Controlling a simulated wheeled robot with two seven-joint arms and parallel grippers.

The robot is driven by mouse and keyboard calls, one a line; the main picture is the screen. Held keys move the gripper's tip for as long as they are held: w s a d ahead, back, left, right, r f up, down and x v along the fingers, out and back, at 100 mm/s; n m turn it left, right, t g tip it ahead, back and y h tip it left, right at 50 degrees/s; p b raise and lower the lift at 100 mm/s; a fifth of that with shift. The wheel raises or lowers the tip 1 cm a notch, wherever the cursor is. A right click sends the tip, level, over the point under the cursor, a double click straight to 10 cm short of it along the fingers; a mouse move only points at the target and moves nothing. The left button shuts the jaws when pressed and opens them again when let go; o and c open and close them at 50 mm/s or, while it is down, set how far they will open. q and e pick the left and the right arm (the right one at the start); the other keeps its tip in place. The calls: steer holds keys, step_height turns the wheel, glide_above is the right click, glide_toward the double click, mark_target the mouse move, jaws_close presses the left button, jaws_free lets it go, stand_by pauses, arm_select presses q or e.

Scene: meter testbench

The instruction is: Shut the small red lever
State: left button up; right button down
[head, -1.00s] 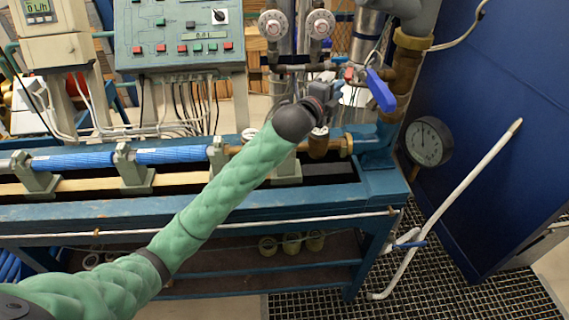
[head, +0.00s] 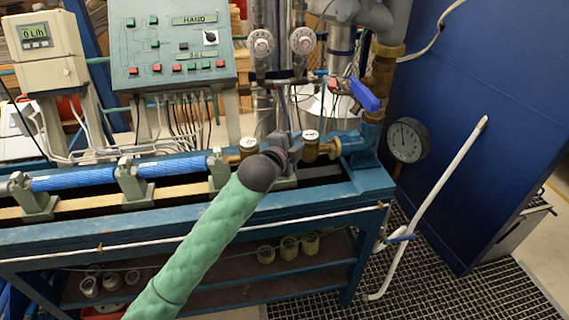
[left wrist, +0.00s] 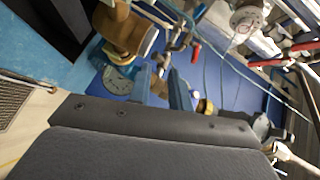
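The small red lever (head: 333,84) sits on the thin pipework below the two round dials, just left of a larger blue handle (head: 364,95). It also shows in the left wrist view as a short red bar (left wrist: 196,52), above and beyond the fingers. My left gripper (head: 290,142) is in front of the brass fittings on the bench, below and left of the lever and apart from it. In the left wrist view its two fingers (left wrist: 162,88) stand apart with nothing seen between them. My right gripper is in neither view.
Brass fittings (head: 311,147) stand close beside my left gripper. A pressure gauge (head: 408,140) is at the right end of the blue bench (head: 190,240). A control panel (head: 172,45) stands behind. A blue cabinet wall (head: 480,130) bounds the right side.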

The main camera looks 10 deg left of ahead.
arm_select(q)
steer(key=shift+n+g+y, duration=0.4)
steer(key=shift+n+y, duration=0.1)
steer(key=shift+n, duration=0.4)
steer(key=shift+s+a+f, duration=0.3)
steer(key=shift+s+f, duration=0.25)
steer(key=shift+f, duration=0.1)
steer(key=shift+s+a+f, duration=0.3)
steer(key=shift+s+f, duration=0.2)
steer(key=shift+f, duration=0.1)
steer(key=shift+s+a+f, duration=0.3)
steer(key=shift+s+f, duration=0.25)
steer(key=shift+f, duration=0.1)
